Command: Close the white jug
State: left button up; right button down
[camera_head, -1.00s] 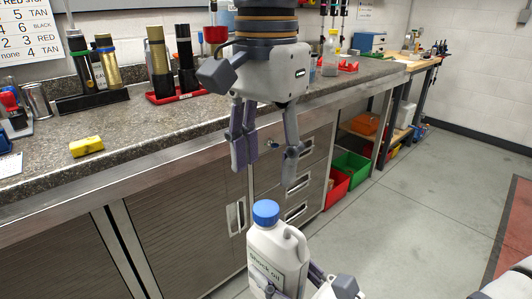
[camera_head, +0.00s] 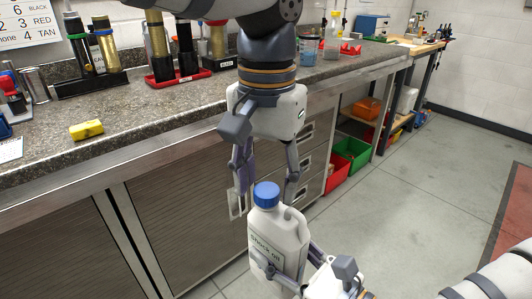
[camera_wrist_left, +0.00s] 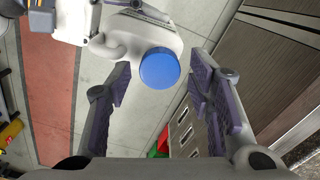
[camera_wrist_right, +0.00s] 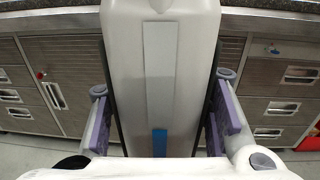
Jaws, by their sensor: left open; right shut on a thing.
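The white jug (camera_head: 277,240), labelled "Shock oil", is upright in front of the cabinets in the head view. Its blue cap (camera_head: 266,195) sits on its neck; whether it is tightened cannot be told. My right gripper (camera_head: 272,277) is shut on the jug's lower body, and the jug's side fills the middle of the right wrist view (camera_wrist_right: 160,60). My left gripper (camera_head: 266,200) is open, pointing down over the jug, with its fingers apart near cap height. In the left wrist view the cap (camera_wrist_left: 159,68) lies ahead between the open fingers, not touching them.
The speckled counter (camera_head: 150,115) with a steel edge runs behind the jug. Green (camera_head: 352,152) and red (camera_head: 338,172) bins stand under the counter.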

pick_arm(q)
jog(key=shift+f, duration=0.3)
grip_shut()
jog(key=shift+o, duration=0.7)
grip_release()
